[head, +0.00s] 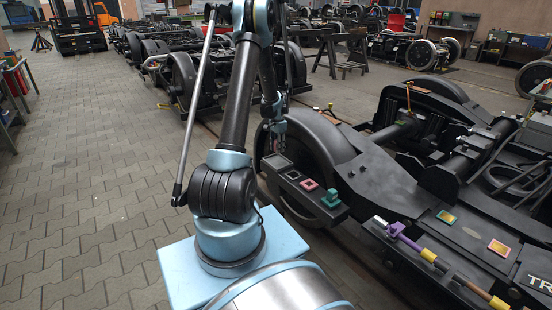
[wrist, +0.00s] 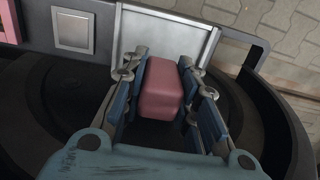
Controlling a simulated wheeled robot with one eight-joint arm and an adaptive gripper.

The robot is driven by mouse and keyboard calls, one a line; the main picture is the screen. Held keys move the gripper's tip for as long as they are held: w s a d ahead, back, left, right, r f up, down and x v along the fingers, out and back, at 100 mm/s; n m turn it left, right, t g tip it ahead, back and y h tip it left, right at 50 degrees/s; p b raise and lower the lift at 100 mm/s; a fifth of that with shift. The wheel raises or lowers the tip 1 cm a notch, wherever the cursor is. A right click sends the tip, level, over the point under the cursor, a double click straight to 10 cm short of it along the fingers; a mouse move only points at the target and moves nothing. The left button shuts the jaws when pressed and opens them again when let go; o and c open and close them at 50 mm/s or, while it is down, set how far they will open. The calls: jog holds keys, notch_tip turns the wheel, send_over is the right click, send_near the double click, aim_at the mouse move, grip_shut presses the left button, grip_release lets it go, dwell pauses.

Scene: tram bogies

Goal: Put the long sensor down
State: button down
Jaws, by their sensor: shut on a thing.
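My gripper (wrist: 165,95) is shut on a pink block (wrist: 159,85) with rounded edges, which I take to be the long sensor. The blue finger pads press on its two sides. Its lower end is hidden, so I cannot tell whether it touches anything. In the head view my gripper (head: 277,143) is over the left end of a dark narrow shelf (head: 318,203) beside a bogie wheel. A pale grey framed area (wrist: 160,32) lies just beyond the block in the wrist view.
A purple and yellow rod (head: 428,255) lies on the bogie frame (head: 390,185) at right. Paved floor (head: 80,200) is clear at left.

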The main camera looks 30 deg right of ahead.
jog(key=shift+f, duration=2.8)
jog(key=c, duration=1.2)
grip_release()
jog(key=shift+f, duration=0.1)
jog(key=shift+c, duration=0.2)
